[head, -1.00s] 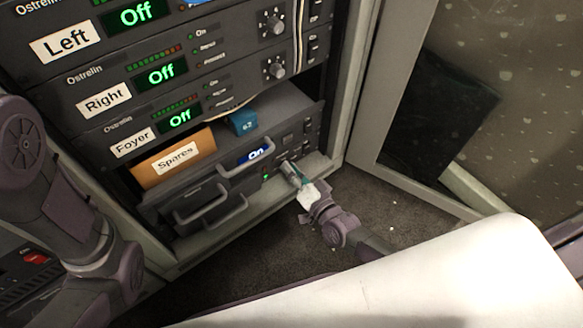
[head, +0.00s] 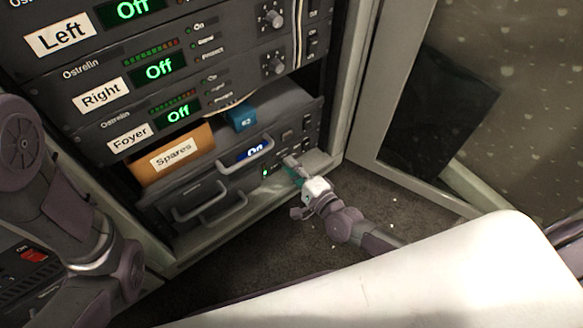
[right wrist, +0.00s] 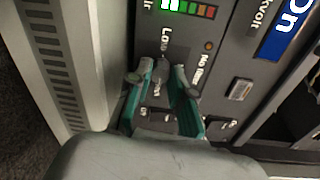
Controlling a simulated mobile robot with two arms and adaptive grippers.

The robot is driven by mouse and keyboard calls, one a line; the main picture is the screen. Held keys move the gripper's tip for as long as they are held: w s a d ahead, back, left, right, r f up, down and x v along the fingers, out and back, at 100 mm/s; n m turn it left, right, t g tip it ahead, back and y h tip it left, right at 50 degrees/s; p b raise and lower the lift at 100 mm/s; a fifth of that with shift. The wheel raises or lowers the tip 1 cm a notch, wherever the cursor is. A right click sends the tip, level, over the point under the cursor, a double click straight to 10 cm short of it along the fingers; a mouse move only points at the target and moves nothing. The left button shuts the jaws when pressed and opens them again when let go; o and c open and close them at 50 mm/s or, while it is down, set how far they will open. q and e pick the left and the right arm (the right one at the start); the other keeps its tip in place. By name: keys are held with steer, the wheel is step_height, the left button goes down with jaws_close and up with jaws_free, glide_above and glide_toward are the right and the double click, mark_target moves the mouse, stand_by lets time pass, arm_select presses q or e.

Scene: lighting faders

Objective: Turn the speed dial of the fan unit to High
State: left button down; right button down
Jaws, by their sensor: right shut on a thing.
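The lowest rack unit (head: 205,205) has a blue "On" display (head: 256,152), which also shows in the right wrist view (right wrist: 286,27). My right gripper (head: 291,165) is at the right part of that unit's front panel. In the right wrist view its two green-padded fingers (right wrist: 160,76) reach the panel around a small dark knob-like part (right wrist: 164,66), just under lettering that begins "Loa". The fingers partly hide this part. I cannot read a dial position or a "High" mark. My left arm shows at the left, but its gripper is out of view.
Grey handles (head: 248,158) stick out of the low unit. An orange "Spares" box (head: 160,167) and a blue box (head: 241,118) lie on top of it. Units labelled Left, Right and Foyer, showing Off, sit above. Buttons (right wrist: 239,89) flank my fingers.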

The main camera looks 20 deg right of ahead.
steer(key=shift+f+m, duration=0.1)
steer(key=shift+m, duration=0.4)
stand_by(0.3)
steer(key=c, duration=1)
jaws_free()
steer(key=shift+c, duration=0.2)
steer(key=shift+s+d, duration=0.1)
steer(key=shift+s, duration=0.05)
steer(key=v, duration=1.1)
steer(key=shift+s, duration=0.4)
steer(key=shift+d, duration=0.1)
